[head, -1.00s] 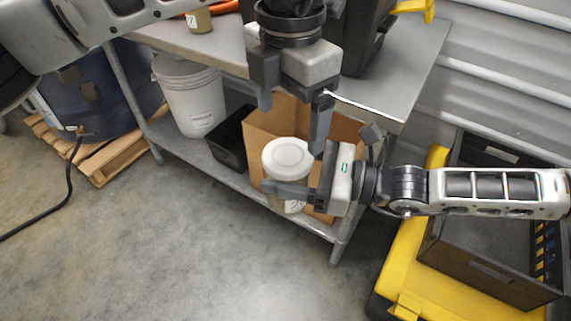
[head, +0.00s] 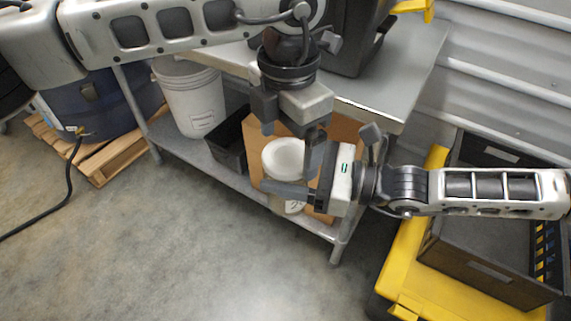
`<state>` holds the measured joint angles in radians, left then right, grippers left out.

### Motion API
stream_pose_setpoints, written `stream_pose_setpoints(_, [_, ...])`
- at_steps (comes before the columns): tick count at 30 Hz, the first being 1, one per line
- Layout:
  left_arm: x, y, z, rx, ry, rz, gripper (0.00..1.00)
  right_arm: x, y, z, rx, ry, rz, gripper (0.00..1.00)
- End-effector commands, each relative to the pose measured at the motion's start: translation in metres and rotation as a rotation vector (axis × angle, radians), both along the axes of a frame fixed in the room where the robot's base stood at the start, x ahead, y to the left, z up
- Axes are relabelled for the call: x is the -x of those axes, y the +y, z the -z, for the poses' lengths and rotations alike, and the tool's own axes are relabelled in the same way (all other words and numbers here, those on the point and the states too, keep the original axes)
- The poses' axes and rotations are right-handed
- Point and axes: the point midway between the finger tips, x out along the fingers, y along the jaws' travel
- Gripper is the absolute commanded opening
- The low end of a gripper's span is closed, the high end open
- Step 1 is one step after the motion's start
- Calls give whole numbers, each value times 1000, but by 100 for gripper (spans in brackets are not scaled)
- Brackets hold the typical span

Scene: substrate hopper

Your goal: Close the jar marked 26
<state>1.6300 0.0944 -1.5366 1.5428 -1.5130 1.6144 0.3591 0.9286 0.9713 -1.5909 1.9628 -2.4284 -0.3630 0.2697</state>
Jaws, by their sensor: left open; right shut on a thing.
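A jar (head: 293,206) with a pale label, its marking only partly visible, is held by my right gripper (head: 292,185), which is shut on it from the right. A white round lid (head: 285,155) is at the top of the jar; I cannot tell whether it is fastened. My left gripper (head: 290,136) points down just above the lid with its fingers apart, one finger at the lid's right side. Its fingers and the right gripper hide parts of the lid and jar.
A grey metal table (head: 380,95) has a lower shelf (head: 212,168) holding a white bucket (head: 190,98), a black bin (head: 232,140) and a cardboard box (head: 345,128). A black crate (head: 490,270) sits on a yellow-edged unit (head: 405,255) at right. The floor in front is clear.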

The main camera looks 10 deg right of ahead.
Motion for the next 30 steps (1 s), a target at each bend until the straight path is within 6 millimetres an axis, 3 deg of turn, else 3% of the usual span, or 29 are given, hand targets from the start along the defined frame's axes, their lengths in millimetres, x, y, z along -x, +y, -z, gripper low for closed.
stream_pose_setpoints(6, [0, 0, 16, 0, 0, 0, 87, 0, 0, -1, -2, -2, -1, 0])
stream_pose_setpoints(14, [0, 0, 17, 1, 0, 0, 87, 0, 0, -1, -2, -2, -1, 0])
stream_pose_setpoints(15, [0, 0, 17, 1, 0, 1, 84, 0, 0, -1, -2, -2, -1, 0])
stream_pose_setpoints(20, [0, 0, 17, 1, 0, 1, 42, 0, 0, -1, -2, -2, -1, 0])
stream_pose_setpoints(26, [0, 0, 17, 1, 0, 11, 42, 0, 0, -1, -2, -2, -1, 0])
stream_pose_setpoints(30, [0, 0, 17, 1, 0, 176, 42, 0, 0, -1, -2, -2, -1, 0])
